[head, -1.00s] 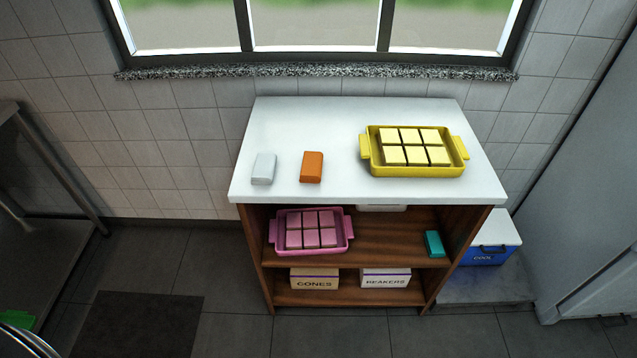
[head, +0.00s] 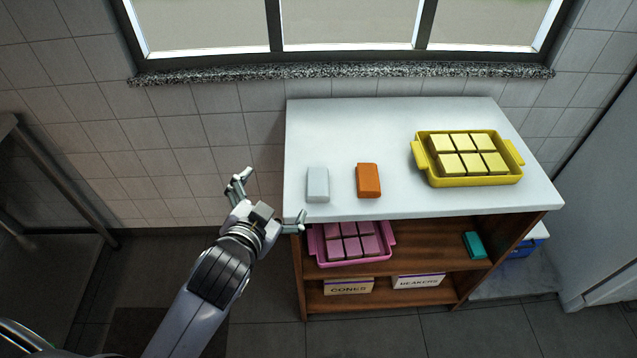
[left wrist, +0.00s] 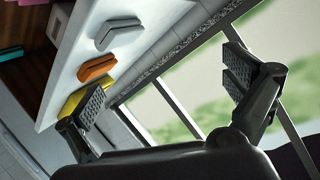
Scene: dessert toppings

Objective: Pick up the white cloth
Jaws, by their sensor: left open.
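The white cloth (head: 318,184) is a small folded block lying on the left part of the white counter top. It also shows in the left wrist view as a pale folded piece (left wrist: 118,32). My left gripper (head: 269,200) is open and empty, just off the counter's left edge, to the left of the cloth and apart from it. In the left wrist view the two fingers are spread wide (left wrist: 165,84), with nothing between them. My right gripper is not in view.
An orange folded cloth (head: 368,181) lies right of the white one. A yellow tray (head: 478,182) of pale blocks stands further right. Below are a pink tray (head: 352,262), a teal cloth (head: 475,245) and labelled boxes. The back of the counter (head: 350,125) is clear.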

